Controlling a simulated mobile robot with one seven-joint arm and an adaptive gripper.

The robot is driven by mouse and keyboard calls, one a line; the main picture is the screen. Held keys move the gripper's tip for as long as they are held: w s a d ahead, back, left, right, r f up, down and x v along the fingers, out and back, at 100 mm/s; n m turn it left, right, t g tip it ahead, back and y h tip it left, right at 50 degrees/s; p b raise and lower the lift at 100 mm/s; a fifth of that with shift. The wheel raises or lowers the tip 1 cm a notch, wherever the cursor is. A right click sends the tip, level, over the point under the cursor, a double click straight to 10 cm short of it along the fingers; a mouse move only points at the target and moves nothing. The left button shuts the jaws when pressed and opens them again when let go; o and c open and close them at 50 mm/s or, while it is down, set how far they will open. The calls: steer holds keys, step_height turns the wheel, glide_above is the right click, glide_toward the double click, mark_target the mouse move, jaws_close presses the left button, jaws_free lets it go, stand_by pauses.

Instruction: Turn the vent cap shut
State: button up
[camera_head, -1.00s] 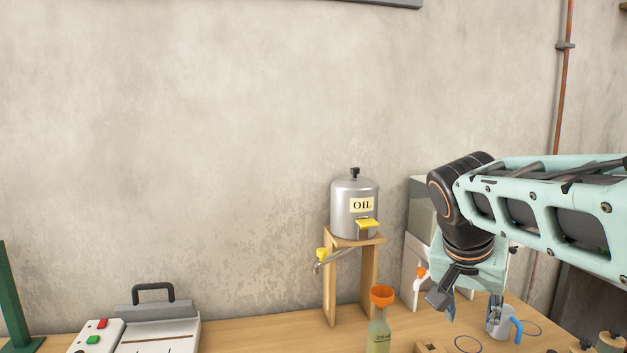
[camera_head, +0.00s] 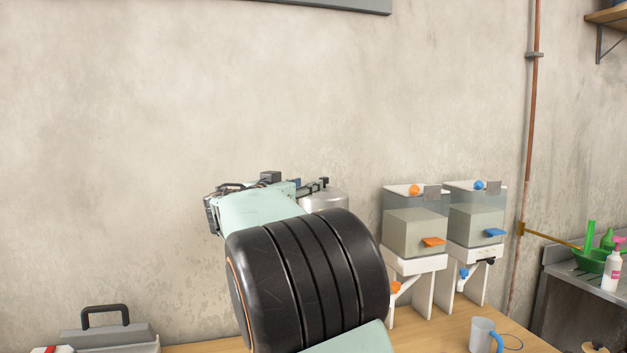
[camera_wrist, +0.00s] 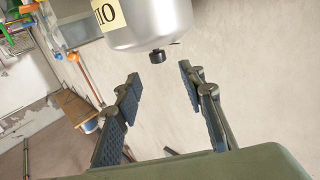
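The silver oil can (camera_head: 326,201) stands by the wall, mostly hidden behind my arm in the head view. Its black vent cap (camera_wrist: 157,56) sits on the can's top, shown upside down in the wrist view, where the can (camera_wrist: 150,22) and part of its label also show. My gripper (camera_wrist: 160,76) is open and empty. Its fingers point at the cap from either side, with the cap a little beyond the fingertips and apart from them. Whether the cap is turned open or shut cannot be told.
Two clear tanks on white stands, one with orange parts (camera_head: 416,232) and one with blue parts (camera_head: 476,222), stand right of the can. A grey mug (camera_head: 482,335) with a blue handle is at the front right. A black-handled device (camera_head: 105,335) is at the left.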

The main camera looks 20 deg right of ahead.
mark_target(322, 178)
steer(key=p+x, duration=0.4)
steer(key=x, duration=0.5)
steer(key=shift+d+r, duration=0.1)
steer(key=shift+d, duration=0.15)
steer(key=shift+w+d, duration=0.35)
jaws_close()
